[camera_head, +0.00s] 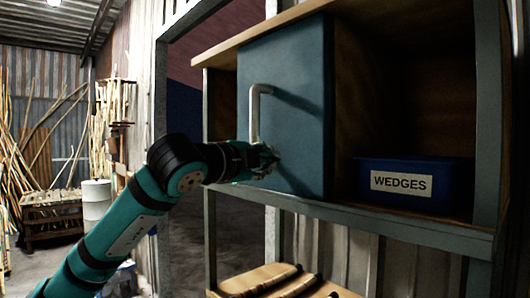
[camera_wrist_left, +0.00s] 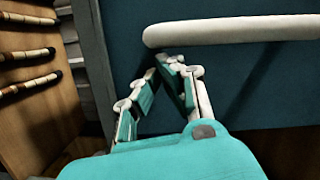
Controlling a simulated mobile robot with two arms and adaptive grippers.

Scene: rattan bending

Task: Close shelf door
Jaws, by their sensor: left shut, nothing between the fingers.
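The shelf door (camera_head: 300,105) is a blue-teal panel covering the left part of the shelf (camera_head: 345,212). The compartment to its right is open. A pale bar handle (camera_head: 254,112) stands upright on the door, and it also shows in the left wrist view (camera_wrist_left: 235,30). My left gripper (camera_head: 270,160) is shut and empty at the lower end of the handle, close to the door face. In the left wrist view its fingertips (camera_wrist_left: 168,66) are just beside the handle; whether they touch the door or handle I cannot tell. My right gripper is not in view.
A blue bin labelled WEDGES (camera_head: 415,188) stands in the open compartment. Below, a wooden board (camera_head: 262,277) carries several dark-tipped rods. On the left stand a white barrel (camera_head: 96,198), a wooden rack (camera_head: 50,215) and leaning poles. Some floor on the left is clear.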

